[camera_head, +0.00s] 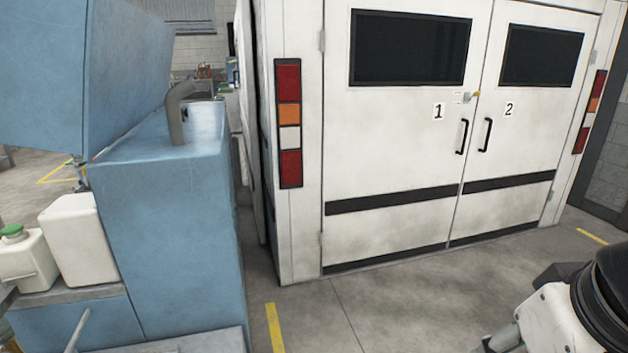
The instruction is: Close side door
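A white van body (300,235) stands with its rear facing me. Its two rear doors, the left door marked 1 (390,135) and the right door marked 2 (515,140), look shut, each with a dark window and a black handle. The van's left side (258,170) shows only as a narrow, steeply angled strip with dark edges. I cannot tell from this strip which part is a side door or whether it is open. Part of my white and black arm shows at the lower right. My gripper is not in view.
A large blue machine (175,215) stands at the left, close to the van's left side, with only a narrow gap between. White plastic containers (80,240) sit beside it. Grey floor (375,310) with yellow line pieces (274,328) is clear before the van.

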